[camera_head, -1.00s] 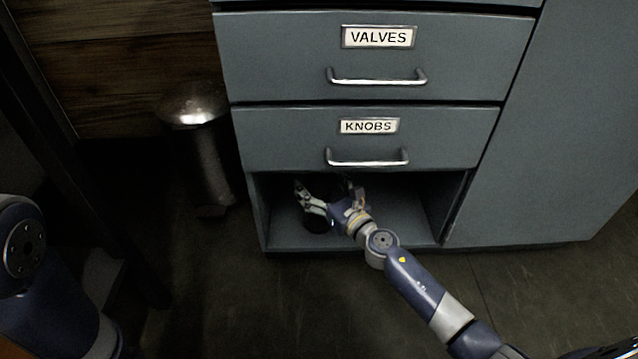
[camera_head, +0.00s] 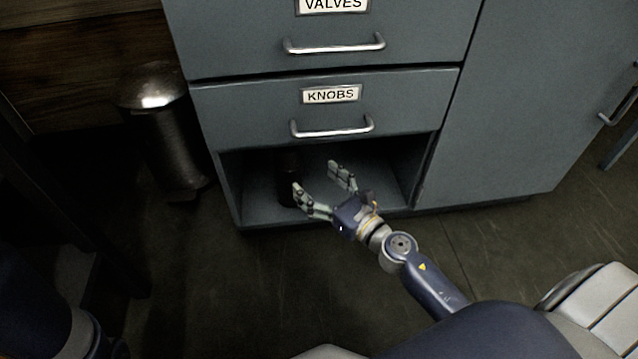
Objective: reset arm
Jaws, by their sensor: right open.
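My right gripper (camera_head: 318,180) is open and empty, with its two fingers spread, at the front of the open bottom compartment (camera_head: 385,185) of the grey cabinet. A dark cylindrical object (camera_head: 287,178) stands inside the compartment on the left, just beyond the left finger and apart from the gripper as far as I can see. Its details are lost in the shadow. My left gripper is not in view; only part of my left arm shows at the lower left.
Above the compartment are the shut KNOBS drawer (camera_head: 400,105) and VALVES drawer (camera_head: 420,40), each with a bar handle. A metal trash bin (camera_head: 165,130) stands left of the cabinet. The dark floor (camera_head: 240,290) in front is clear.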

